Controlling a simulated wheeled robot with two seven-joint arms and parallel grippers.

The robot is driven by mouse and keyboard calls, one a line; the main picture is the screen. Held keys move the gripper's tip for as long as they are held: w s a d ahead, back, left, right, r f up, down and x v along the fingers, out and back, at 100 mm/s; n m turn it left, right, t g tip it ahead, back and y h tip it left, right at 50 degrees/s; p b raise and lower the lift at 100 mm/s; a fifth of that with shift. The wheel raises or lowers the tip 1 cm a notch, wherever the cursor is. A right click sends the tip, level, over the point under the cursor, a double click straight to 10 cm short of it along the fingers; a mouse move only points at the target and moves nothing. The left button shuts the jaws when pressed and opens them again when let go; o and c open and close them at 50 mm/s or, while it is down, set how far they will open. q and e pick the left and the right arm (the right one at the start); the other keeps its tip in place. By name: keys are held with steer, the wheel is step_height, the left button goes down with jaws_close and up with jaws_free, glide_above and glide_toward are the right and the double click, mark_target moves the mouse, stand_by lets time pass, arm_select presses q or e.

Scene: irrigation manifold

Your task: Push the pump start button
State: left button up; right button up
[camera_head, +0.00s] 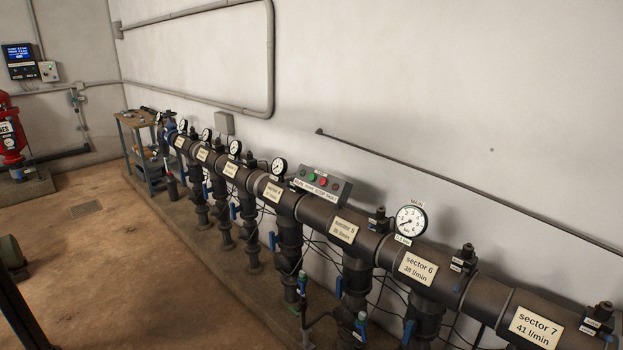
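A grey control box (320,184) is mounted behind the pipe manifold, near the middle of the view. It has a green button (310,177) and a red button (322,181) side by side, with small dark round parts at either side. A label strip runs along its lower edge, too small to read surely. Which button is the pump start cannot be read from here. Neither of my grippers is in view, and nothing touches the box.
The dark manifold pipe (380,245) runs from back left to front right, with gauges such as the main gauge (410,221), valves and hanging cables. A wall panel with a blue screen (18,52), a red pump (10,138) and a small bench (140,120) stand further back. The floor (110,260) at left is mostly clear.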

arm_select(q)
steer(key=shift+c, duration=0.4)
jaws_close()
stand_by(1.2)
